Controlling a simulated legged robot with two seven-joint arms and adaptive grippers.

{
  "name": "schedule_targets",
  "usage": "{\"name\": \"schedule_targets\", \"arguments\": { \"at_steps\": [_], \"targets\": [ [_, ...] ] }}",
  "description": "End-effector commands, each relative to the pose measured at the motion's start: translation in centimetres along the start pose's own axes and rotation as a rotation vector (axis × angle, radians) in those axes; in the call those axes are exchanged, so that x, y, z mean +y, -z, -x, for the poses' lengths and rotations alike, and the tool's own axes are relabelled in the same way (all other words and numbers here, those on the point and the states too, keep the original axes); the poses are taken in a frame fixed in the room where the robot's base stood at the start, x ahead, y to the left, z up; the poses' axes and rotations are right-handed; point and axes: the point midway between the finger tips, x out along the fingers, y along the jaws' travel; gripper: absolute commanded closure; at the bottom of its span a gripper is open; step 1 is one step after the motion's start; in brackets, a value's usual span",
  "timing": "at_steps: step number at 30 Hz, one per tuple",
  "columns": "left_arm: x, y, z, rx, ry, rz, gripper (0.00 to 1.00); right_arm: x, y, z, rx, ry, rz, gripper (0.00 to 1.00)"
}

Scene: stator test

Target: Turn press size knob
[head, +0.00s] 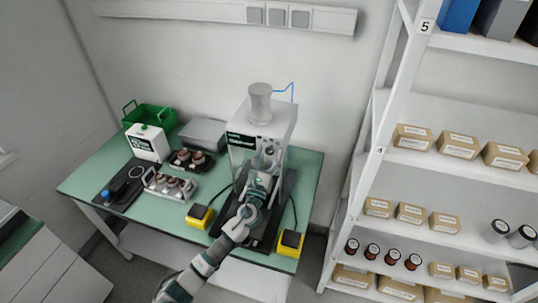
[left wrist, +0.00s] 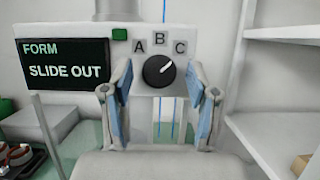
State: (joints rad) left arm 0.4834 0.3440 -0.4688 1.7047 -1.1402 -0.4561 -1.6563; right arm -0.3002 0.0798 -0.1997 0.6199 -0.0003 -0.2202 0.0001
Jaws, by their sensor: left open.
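The press (head: 262,130) stands on the green table, a white machine with a grey cylinder on top. Its black size knob (left wrist: 159,71) sits below the letters A, B and C in the left wrist view, its white mark pointing up and right, toward C. A dark display (left wrist: 64,64) left of the knob reads "FORM SLIDE OUT". My left gripper (left wrist: 163,105) is open, its blue-padded fingers apart on either side below the knob, with nothing between them. In the head view my left gripper (head: 261,180) is in front of the press. My right gripper is not in view.
Yellow-and-black boxes (head: 199,216) (head: 290,243) flank the press at the table's front edge. Trays with dark red-topped parts (head: 171,185), a white device (head: 147,143) and a green crate (head: 150,117) are on the left. Shelves with cartons (head: 411,212) stand on the right.

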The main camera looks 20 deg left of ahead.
Motion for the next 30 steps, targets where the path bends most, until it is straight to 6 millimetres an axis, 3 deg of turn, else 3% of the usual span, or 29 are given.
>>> {"name": "schedule_targets", "arguments": {
  "at_steps": [5,12,22,30],
  "targets": [
    [-0.01,0.00,0.02,0.000,0.000,0.000,0.41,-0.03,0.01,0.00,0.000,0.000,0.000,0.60],
    [0.01,0.01,0.02,0.000,0.000,0.000,0.98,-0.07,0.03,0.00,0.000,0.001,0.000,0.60],
    [-0.04,0.04,0.02,0.000,-0.014,0.030,1.00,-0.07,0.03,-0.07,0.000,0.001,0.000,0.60],
    [-0.15,0.05,0.03,0.000,-0.073,0.172,1.00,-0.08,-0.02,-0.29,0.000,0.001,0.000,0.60]
  ]
}}
